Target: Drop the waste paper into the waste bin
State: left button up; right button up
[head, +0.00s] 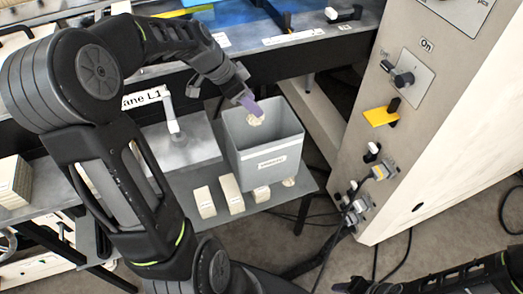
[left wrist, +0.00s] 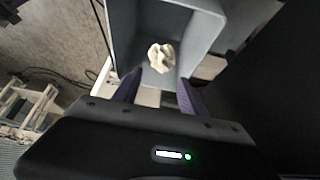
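The waste bin (head: 262,158) is a grey open-topped box with a white label, standing on a low grey shelf. My left gripper (head: 251,106) is above its opening, pointing down. The waste paper (head: 255,120), a crumpled cream ball, shows just below the fingertips, within the bin's outline. In the left wrist view the fingers (left wrist: 159,88) are spread, and the paper (left wrist: 161,58) lies beyond their tips with gaps on both sides, against the bin's grey inside (left wrist: 200,25). I cannot tell whether it is falling or resting. My right arm shows at the lower right; its fingers are not clear.
Several pale blocks (head: 231,194) stand on the shelf (head: 185,180) in front of the bin, with a small pale piece (head: 289,182) nearby. A machine cabinet (head: 400,130) with knobs and a yellow tab rises to the right. Cables lie on the floor.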

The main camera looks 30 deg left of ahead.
pick_arm(q)
jog(key=o, duration=0.3)
jog(key=shift+o, duration=0.2)
jog(key=shift+r, duration=0.15)
jog(key=v, duration=0.7)
jog(key=shift+r+b, duration=0.25)
jog(key=shift+b, duration=0.15)
jog(key=shift+s+a, duration=0.1)
jog(key=shift+s, duration=0.05)
